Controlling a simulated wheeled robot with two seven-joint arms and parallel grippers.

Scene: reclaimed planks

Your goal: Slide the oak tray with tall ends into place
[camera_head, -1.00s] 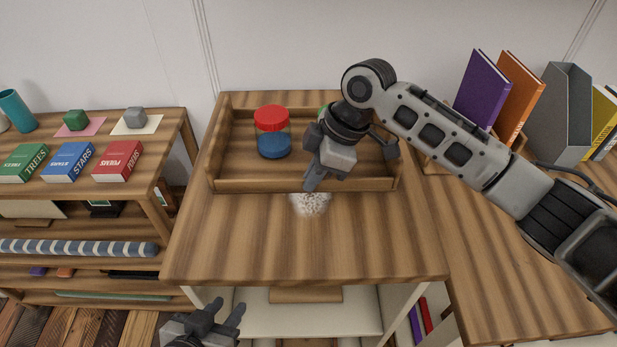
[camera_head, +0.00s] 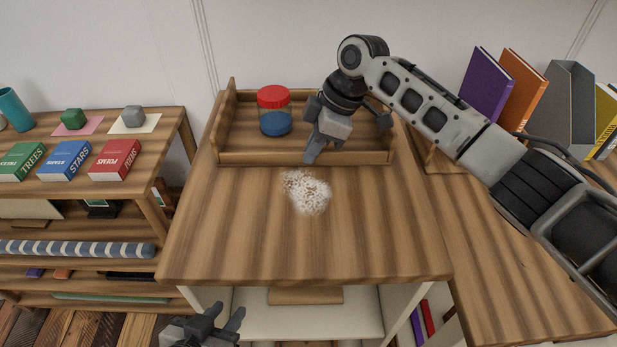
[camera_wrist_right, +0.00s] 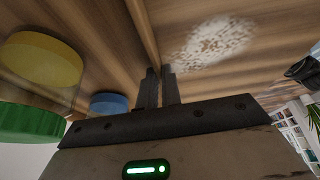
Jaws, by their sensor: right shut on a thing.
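The oak tray with tall ends (camera_head: 250,157) lies at the back of the wooden table top (camera_head: 300,250). My right gripper (camera_head: 312,155) reaches down to its front wall, shut on that wall near its middle. In the right wrist view the fingers (camera_wrist_right: 159,88) stand on either side of the wall's edge. In the tray stand a jar with red lid and blue contents (camera_head: 275,112) and a jar with green lid and yellow contents (camera_wrist_right: 38,85), which my right gripper mostly hides in the head view. My left gripper (camera_head: 226,314) is open and empty in front of the table.
A patch of white grains (camera_head: 308,192) lies on the table just in front of the tray. A purple book (camera_head: 487,88), an orange book (camera_head: 521,97) and a grey file holder (camera_head: 567,110) stand at the right. A shelf with books (camera_head: 68,161) is at the left. The table's front is clear.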

